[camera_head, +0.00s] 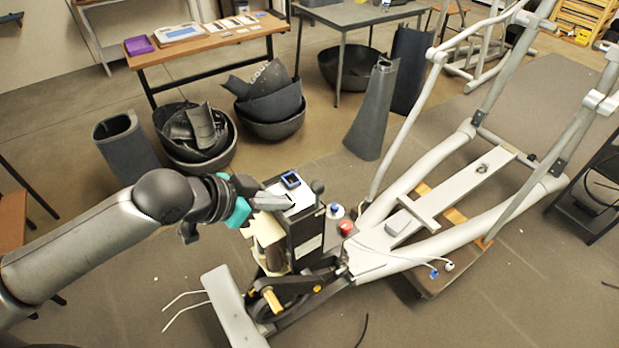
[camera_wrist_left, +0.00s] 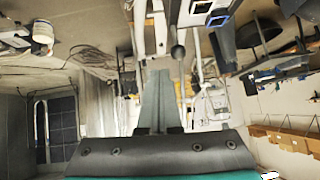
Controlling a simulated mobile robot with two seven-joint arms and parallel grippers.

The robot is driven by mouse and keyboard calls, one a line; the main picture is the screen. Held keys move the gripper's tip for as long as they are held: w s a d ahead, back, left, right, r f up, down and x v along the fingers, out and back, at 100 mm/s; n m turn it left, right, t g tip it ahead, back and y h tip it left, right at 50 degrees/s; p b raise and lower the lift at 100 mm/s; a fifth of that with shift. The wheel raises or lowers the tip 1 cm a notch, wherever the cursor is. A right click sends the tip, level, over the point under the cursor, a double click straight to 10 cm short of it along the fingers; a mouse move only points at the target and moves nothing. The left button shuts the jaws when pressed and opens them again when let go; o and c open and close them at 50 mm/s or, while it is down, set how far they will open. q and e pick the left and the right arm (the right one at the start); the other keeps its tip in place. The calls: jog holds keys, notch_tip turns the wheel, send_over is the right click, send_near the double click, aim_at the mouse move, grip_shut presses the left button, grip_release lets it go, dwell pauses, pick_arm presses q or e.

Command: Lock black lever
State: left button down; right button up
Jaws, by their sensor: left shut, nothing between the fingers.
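The black lever, with a round knob (camera_head: 317,187), stands up at the right top edge of a dark box unit (camera_head: 308,232) on the elliptical machine's front end. A dark lever-like rod with a rounded end (camera_wrist_left: 178,50) shows in the left wrist view, just right of my fingertips. My left gripper (camera_head: 285,202) is over the left part of the box's top, pointing right toward the lever. Its fingers (camera_wrist_left: 159,75) are together and empty. They appear apart from the lever. My right gripper is not in view.
A blue-framed device (camera_head: 291,180) stands on the box top beside the lever. A red button (camera_head: 345,227) and a white-and-blue cap (camera_head: 336,211) are on the right. The elliptical's grey frame (camera_head: 440,195) extends right. Black bins (camera_head: 270,105) stand behind; floor on the left is mostly open.

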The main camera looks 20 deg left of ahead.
pick_arm(q)
jog(key=w+a+r+h, duration=0.1)
jog(key=w+a+r, duration=0.1)
jog(key=r, duration=0.3)
jog(key=shift+w+t, duration=0.4)
jog(key=shift+w, duration=0.2)
jog(key=shift+w+f, duration=0.1)
send_over(318, 191)
jog(key=s+a, duration=0.1)
jog(key=a, duration=0.1)
notch_tip(318, 191, down, 6)
jog(key=shift+w+d+f+b, duration=0.15)
jog(key=shift+f+b, duration=0.5)
jog(key=shift+f, duration=1.15)
